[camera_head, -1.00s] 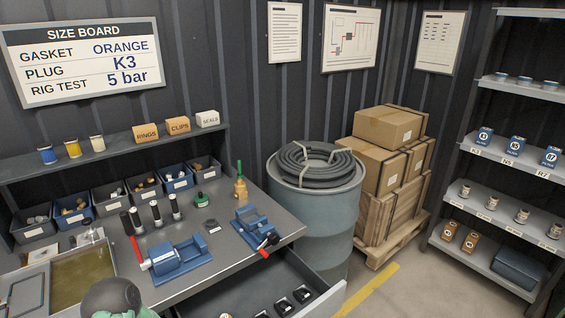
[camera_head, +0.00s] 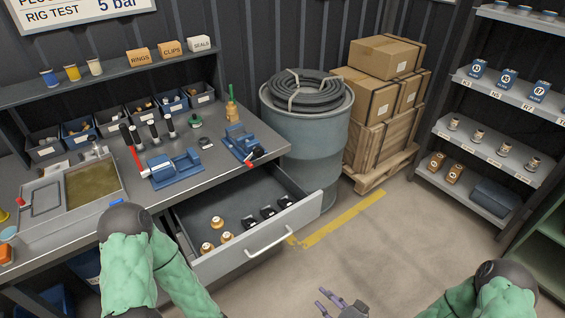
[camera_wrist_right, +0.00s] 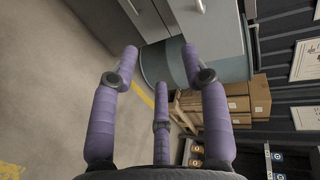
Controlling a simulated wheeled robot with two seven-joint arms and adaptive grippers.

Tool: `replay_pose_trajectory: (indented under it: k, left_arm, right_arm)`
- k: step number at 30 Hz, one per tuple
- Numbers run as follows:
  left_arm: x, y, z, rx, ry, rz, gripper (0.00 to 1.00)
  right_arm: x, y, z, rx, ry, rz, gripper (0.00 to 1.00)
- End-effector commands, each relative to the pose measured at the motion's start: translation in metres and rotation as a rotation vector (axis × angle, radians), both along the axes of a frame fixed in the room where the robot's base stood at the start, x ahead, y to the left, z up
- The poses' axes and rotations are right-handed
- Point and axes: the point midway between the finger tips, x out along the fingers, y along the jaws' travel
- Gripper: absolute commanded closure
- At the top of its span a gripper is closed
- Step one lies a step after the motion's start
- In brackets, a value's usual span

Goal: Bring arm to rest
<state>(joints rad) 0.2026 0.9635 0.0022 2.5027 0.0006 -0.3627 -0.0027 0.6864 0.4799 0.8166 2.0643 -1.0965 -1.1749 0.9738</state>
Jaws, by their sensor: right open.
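My right gripper (camera_head: 338,302) shows at the bottom edge of the head view, over the bare floor. In the right wrist view its purple fingers (camera_wrist_right: 160,75) are spread apart with nothing between them. My right arm (camera_head: 480,298) is bent at the lower right of the head view. My left arm (camera_head: 135,265) is bent at the lower left, in front of the bench; its gripper is outside the frame.
The workbench (camera_head: 110,215) has an open drawer (camera_head: 265,240) with brass and black parts inside. A blue-grey drum (camera_head: 305,140) with a coiled hose, boxes on a pallet (camera_head: 380,175) and a shelf rack (camera_head: 490,135) stand behind. The floor (camera_head: 400,250) between is clear.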

Motion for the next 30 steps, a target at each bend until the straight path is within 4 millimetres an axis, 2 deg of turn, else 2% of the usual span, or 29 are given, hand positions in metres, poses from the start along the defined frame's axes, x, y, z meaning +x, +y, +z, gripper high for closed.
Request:
replay_pose_trajectory:
  k: [8,14,17,21,27,30]
  left_arm:
    - [-0.001,0.0,0.0,0.0,0.001,0.0,0.6]
    - [0.0,0.0,0.0,0.0,0.001,0.0,0.6]
    - [0.0,0.0,0.0,0.0,0.001,0.0,0.6]
    - [0.0,0.0,0.0,0.0,0.001,0.0,0.6]
    - [-0.001,0.0,0.0,0.0,0.001,0.0,0.6]
    - [-0.001,0.0,0.0,0.0,0.001,0.0,0.6]
  right_arm:
    - [0.002,0.004,-0.031,-0.189,0.091,0.056,0.54]
    - [-0.007,0.009,-0.063,-0.383,0.202,0.154,0.54]
    - [-0.021,0.015,-0.081,-0.507,0.29,0.25,0.54]
    - [-0.054,0.025,-0.1,-0.655,0.426,0.427,0.54]
    - [-0.094,0.037,-0.106,-0.743,0.548,0.612,0.54]
    - [-0.103,0.04,-0.106,-0.754,0.573,0.654,0.54]
